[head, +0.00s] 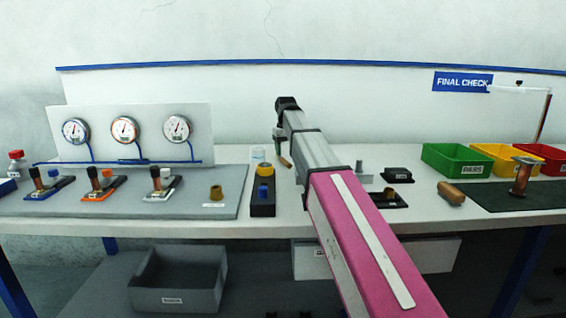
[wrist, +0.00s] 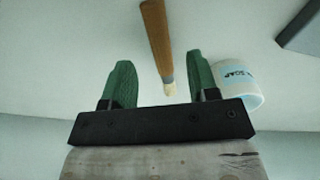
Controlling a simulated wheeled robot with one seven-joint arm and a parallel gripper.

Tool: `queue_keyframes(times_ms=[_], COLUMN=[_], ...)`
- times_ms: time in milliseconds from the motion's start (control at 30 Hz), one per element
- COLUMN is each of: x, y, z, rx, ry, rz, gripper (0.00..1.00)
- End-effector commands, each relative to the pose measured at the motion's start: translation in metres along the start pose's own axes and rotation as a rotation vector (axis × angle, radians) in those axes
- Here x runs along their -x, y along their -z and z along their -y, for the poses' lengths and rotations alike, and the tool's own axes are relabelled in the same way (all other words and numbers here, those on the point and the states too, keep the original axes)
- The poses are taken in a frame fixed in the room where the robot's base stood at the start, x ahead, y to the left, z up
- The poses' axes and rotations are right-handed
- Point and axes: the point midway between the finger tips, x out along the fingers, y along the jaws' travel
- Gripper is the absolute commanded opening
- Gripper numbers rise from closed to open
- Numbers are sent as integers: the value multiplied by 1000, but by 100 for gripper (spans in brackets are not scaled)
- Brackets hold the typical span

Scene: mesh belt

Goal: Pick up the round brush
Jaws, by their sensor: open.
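The round brush has a brown wooden handle, a narrow grey collar and a pale bristle tip. In the wrist view the brush (wrist: 158,38) lies ahead of my gripper (wrist: 160,62), lined up with the gap between the two green fingers, its bristle end toward the palm. The fingers are apart and nothing is gripped. In the head view my gripper (head: 279,137) is over the back of the table, and a small brown piece that looks like the brush handle (head: 286,162) shows just below it, partly hidden by my arm.
A white soap tub (wrist: 240,84) stands close to the right finger in the wrist view; it also shows in the head view (head: 257,154). A black block with a blue knob (head: 263,192) stands in front of it.

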Motion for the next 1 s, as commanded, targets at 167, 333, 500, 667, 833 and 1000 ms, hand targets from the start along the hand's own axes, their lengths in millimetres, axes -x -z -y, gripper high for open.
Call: queue_keyframes(times_ms=[167,333,500,667,833,1000], x=[-24,-43,-45,-45,-45,-45], y=[3,3,4,4,4,4], z=[0,0,0,0,0,0], rx=[0,0,0,0,0,0], ry=[0,0,0,0,0,0], rz=[1,0,-1,0,0,0], gripper=[54,54,54,25,1,1])
